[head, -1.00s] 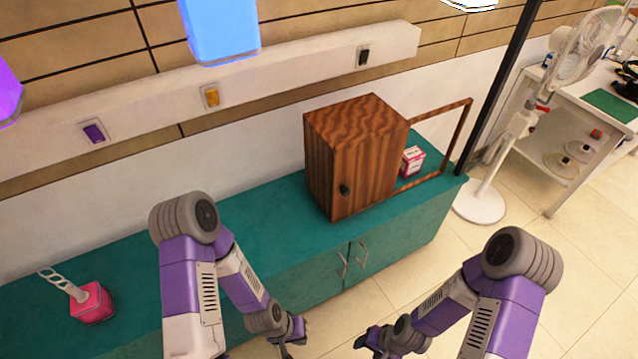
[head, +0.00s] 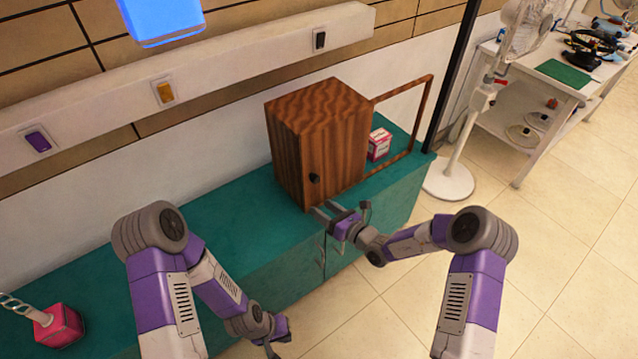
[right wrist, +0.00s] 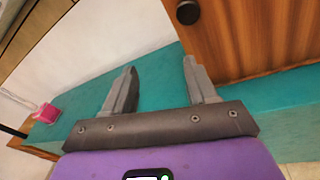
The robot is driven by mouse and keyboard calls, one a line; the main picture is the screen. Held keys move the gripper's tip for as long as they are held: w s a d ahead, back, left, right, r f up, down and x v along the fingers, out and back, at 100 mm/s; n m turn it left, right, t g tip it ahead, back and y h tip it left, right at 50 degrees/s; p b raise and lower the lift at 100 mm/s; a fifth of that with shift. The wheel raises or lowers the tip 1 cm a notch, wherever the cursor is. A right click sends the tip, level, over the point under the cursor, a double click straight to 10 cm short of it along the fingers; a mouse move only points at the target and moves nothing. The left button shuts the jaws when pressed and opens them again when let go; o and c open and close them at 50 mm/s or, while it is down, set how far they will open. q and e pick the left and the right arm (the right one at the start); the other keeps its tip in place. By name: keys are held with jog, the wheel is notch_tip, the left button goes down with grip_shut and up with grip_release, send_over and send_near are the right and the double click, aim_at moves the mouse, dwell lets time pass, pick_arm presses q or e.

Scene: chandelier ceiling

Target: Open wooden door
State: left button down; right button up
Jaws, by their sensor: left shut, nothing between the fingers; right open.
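The wooden cabinet (head: 320,140) stands on the teal counter. Its front door (head: 338,165) is shut and has a dark round knob (head: 314,178) near its left edge. In the right wrist view the door (right wrist: 255,35) fills the upper right, with the knob (right wrist: 187,12) at the top, beyond the fingers. My right gripper (head: 324,211) is open and empty, just below and in front of the knob; its fingers also show in the right wrist view (right wrist: 158,88). My left gripper (head: 277,342) is shut and empty, low in front of the counter.
The teal counter (head: 225,200) runs along the wall. A wooden frame (head: 428,105) with a small pink and white box (head: 379,144) stands right of the cabinet. A pink object (head: 58,326) sits on the counter at left. A white fan (head: 455,175) stands on the floor at right.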

aim_at(317, 180)
jog(key=w+m+t, duration=0.1)
jog(key=w, duration=0.2)
jog(key=w+a+r+m+t+h+b, duration=0.1)
jog(key=w, duration=0.2)
jog(key=w+a+r+b, duration=0.1)
jog(key=w, duration=0.2)
jog(key=shift+w+m+t+h, duration=0.3)
jog(key=shift+m+t, duration=0.1)
jog(key=shift+d, duration=0.1)
grip_shut()
